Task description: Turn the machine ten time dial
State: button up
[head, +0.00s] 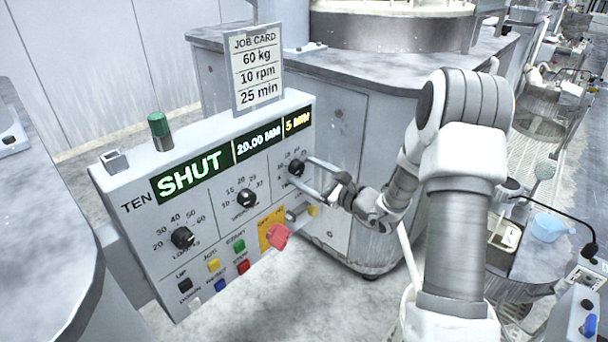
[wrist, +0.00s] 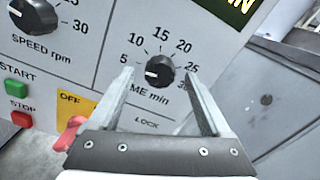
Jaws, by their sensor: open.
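The time dial (wrist: 160,70) is a round black knob on the grey panel of machine TEN (head: 130,181), with marks from 5 to 30 around it. Its white pointer is turned left, near the 5. The panel display reads SHUT, 20.00 MM and 5 MIN. The dial (head: 296,168) is at the panel's right in the head view. My gripper (wrist: 168,78) is open, its two fingers on either side of the dial; I cannot tell whether they touch it. In the head view, my gripper (head: 304,171) reaches the dial from the right.
The speed dial (head: 246,198) and load dial (head: 182,238) are to the left. Below are coloured buttons and a red switch (head: 278,236) on a yellow OFF plate, close under my gripper. A job card (head: 257,68) above reads 60 kg, 10 rpm, 25 min.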

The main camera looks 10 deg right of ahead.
jog(key=shift+w+a, duration=0.3)
jog(key=shift+w, duration=0.05)
grip_shut()
jog(key=shift+r, duration=0.1)
dwell(0.3)
